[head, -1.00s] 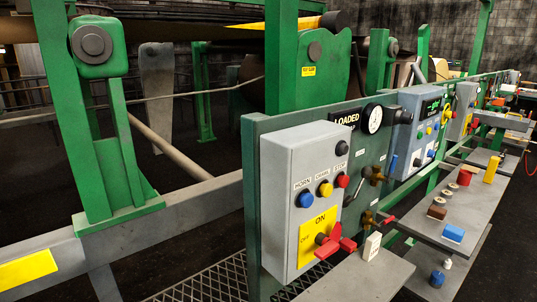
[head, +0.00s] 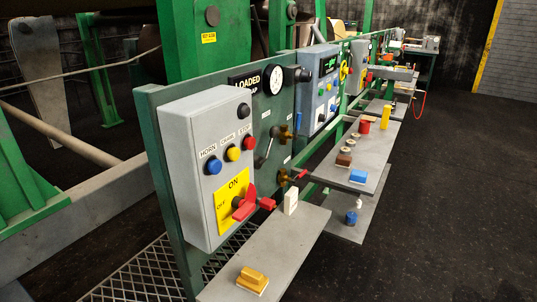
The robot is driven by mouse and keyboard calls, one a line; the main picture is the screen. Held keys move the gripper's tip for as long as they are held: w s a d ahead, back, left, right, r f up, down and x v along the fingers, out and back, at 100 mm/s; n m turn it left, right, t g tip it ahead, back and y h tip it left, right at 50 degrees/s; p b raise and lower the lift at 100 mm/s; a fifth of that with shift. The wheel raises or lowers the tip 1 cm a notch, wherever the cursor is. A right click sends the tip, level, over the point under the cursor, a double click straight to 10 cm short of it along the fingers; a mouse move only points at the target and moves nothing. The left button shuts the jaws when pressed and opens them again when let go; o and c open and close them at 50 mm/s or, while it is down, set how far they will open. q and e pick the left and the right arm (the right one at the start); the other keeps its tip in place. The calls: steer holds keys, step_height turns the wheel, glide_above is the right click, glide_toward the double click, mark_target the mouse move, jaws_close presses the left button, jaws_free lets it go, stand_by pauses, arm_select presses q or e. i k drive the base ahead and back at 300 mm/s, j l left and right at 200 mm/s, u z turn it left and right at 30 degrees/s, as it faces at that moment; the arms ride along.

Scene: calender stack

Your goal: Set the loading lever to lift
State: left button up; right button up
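A green panel carries a black sign reading LOADED (head: 258,84) beside a round white gauge (head: 274,80). Below the sign is a slim metal lever (head: 267,147) with a dark knob, which may be the loading lever; no label naming it is readable, and its setting cannot be told. Brass valves (head: 286,133) sit just right of it, one lower with a red handle (head: 302,174). Neither of my grippers is in view, and nothing touches the lever.
A grey box (head: 180,140) with buttons and a red rotary switch (head: 244,204) on a yellow ON/OFF plate is in front. A grey shelf (head: 255,245) juts out below, holding a yellow block (head: 252,280) and a white block (head: 291,201). Dark floor at right is clear.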

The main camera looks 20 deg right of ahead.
mark_target(274, 132)
steer(key=i+l, duration=0.1)
steer(key=l, duration=0.25)
steer(key=i+l, duration=0.1)
steer(key=l, duration=0.2)
steer(key=i+l, duration=0.15)
steer(key=l, duration=0.2)
steer(key=i+l+u, duration=0.1)
steer(key=l, duration=0.25)
